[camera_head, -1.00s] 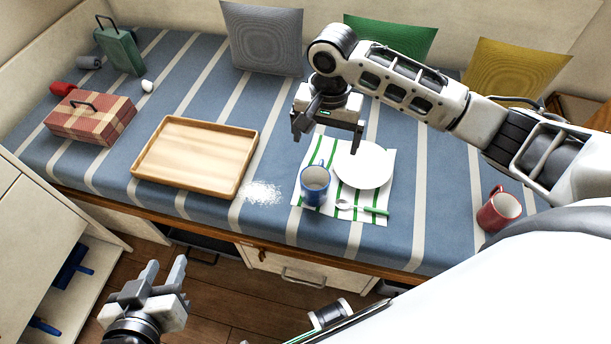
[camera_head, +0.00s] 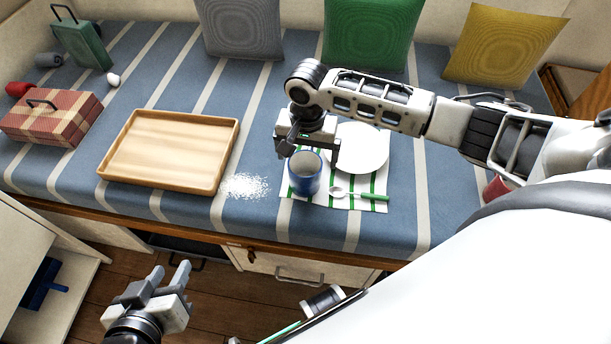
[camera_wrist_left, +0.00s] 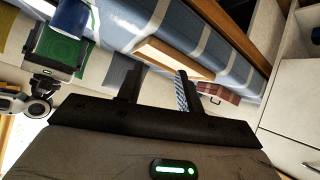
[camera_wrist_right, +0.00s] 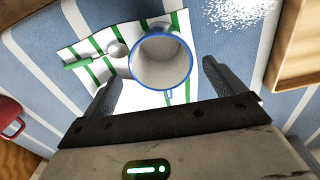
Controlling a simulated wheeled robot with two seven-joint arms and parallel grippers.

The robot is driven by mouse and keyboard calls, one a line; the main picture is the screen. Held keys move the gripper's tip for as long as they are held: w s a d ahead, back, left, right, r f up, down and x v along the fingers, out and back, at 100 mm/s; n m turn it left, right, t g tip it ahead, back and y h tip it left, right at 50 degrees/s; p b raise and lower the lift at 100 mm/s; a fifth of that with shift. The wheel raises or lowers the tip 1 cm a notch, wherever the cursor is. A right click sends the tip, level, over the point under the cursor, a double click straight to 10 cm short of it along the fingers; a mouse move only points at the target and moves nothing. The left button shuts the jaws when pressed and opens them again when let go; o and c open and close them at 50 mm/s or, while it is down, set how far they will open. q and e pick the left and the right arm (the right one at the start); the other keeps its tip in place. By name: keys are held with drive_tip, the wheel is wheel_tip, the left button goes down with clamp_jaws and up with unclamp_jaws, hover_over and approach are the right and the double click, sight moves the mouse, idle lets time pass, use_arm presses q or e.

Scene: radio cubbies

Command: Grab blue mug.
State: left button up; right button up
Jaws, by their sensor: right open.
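The blue mug (camera_head: 305,174) stands upright on the green-striped napkin, in front of the white plate. Its inside is pale and its rim is blue. My right gripper (camera_head: 308,151) is open just behind and above the mug in the head view. In the right wrist view the mug (camera_wrist_right: 161,60) lies just beyond the two spread fingers (camera_wrist_right: 165,85), with its blue handle towards the gripper. I cannot tell whether a finger touches it. My left gripper (camera_head: 168,280) is open and empty over the floor, in front of the bench.
A wooden tray (camera_head: 170,185) and a spill of white grains (camera_head: 245,186) lie left of the mug. The white plate (camera_head: 362,150) and a green-handled spoon (camera_head: 372,197) are close on its right. A red mug (camera_head: 495,188) is partly hidden by my right arm.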

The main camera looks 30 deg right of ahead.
sight(306, 168)
drive_tip(key=shift+f, duration=0.5)
drive_tip(key=f+b, duration=0.1)
drive_tip(key=f, duration=0.1)
drive_tip(key=f+b, duration=0.1)
drive_tip(key=shift+a+f, duration=0.2)
drive_tip(key=shift+f, duration=0.2)
drive_tip(key=shift+f+b, duration=0.3)
drive_tip(key=shift+f, duration=0.05)
drive_tip(key=c, duration=1.2)
use_arm(q)
drive_tip(key=f, duration=0.1)
drive_tip(key=d+f, duration=0.1)
drive_tip(key=shift+w+f, duration=0.35)
use_arm(e)
drive_tip(key=shift+r, duration=0.1)
drive_tip(key=shift+r, duration=0.1)
